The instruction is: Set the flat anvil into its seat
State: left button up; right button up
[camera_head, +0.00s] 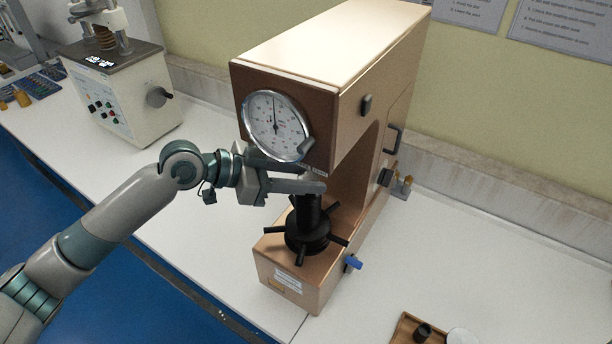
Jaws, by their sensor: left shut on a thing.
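My left gripper (318,186) reaches in from the left, under the dial of the brown hardness tester (296,68). It is shut on the flat anvil, which is mostly hidden by the fingers. The fingers are right over the top of the black screw column (307,210), where the seat is. I cannot tell whether the anvil touches the seat. Below, a black spoked handwheel (307,238) surrounds the column. My right gripper is not in view.
A blue lever (353,263) sticks out of the tester's base. Another tester (125,95) stands at the back left. The white bench right of the tester is largely clear.

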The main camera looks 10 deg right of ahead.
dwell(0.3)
pick_arm(q)
jog(key=o, duration=1.1)
jog(key=shift+f, duration=0.1)
jog(key=shift+c, duration=1.3)
jog(key=shift+a, duration=0.15)
jog(key=a+b, duration=0.1)
jog(key=a, duration=0.5)
jog(key=shift+s+a+r, duration=0.25)
jog(key=shift+s+a, duration=0.05)
jog(key=shift+a, duration=0.1)
jog(key=shift+f, duration=0.1)
